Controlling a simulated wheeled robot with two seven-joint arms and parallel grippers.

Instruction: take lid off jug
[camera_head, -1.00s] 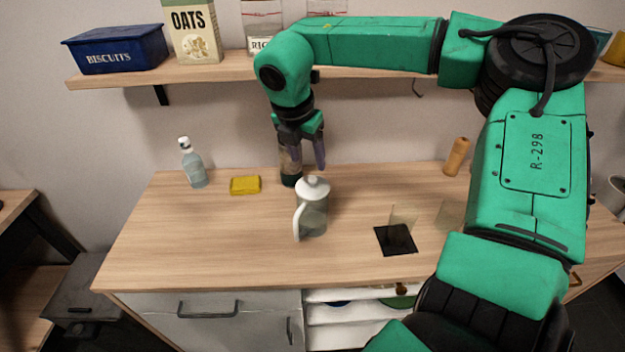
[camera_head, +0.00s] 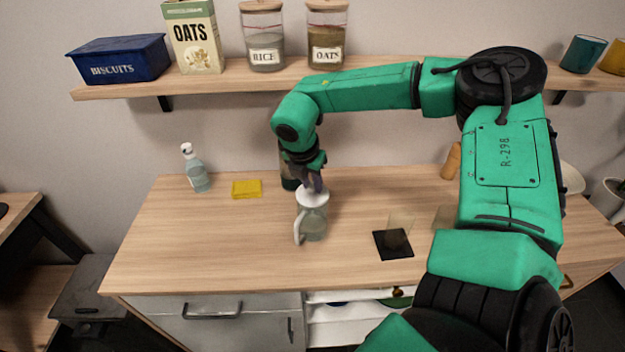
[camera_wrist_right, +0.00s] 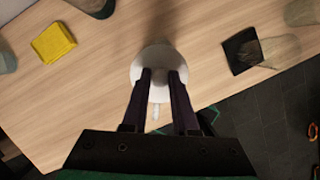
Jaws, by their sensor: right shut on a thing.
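The jug (camera_head: 313,222) stands upright on the wooden table, its body see-through and its white handle at the left. Its white lid (camera_head: 312,197) sits on top and also shows in the right wrist view (camera_wrist_right: 157,60). My right gripper (camera_head: 313,187) points down at the lid from above and is shut on it, most likely by its knob, which the fingers hide. In the right wrist view the two dark fingers (camera_wrist_right: 159,74) reach over the middle of the lid. My left gripper is not in view.
A dark bottle (camera_head: 289,176) stands just behind the jug. The table's front left is clear.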

